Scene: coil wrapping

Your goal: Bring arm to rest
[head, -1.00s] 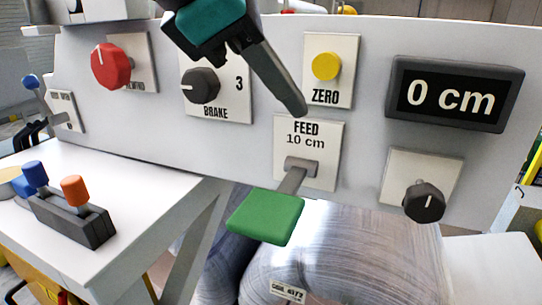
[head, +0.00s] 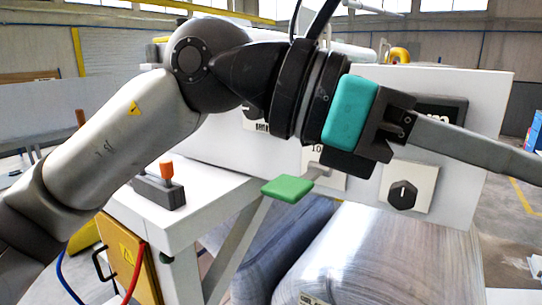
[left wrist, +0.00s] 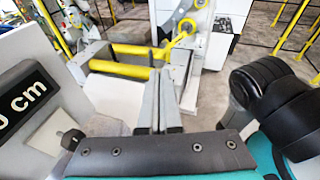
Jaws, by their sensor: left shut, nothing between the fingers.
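My left arm (head: 115,135) comes in from the left in the head view and reaches across the front of the white control panel (head: 490,95). Its left gripper (head: 532,166) points right, with the fingers shut and empty, past the panel's right side. In the left wrist view the two fingers (left wrist: 159,82) lie together with nothing between them. The arm and gripper hide most of the panel's upper controls and most of the display. The wrist view shows the display (left wrist: 27,98) with "cm" readable. My right gripper is in neither view.
Below the gripper are a green feed paddle (head: 288,188) and a black knob (head: 402,195). A wrapped coil (head: 375,255) lies under the panel. An orange lever (head: 167,171) stands on the white table (head: 215,198). Yellow rollers (left wrist: 115,88) show beyond the fingers.

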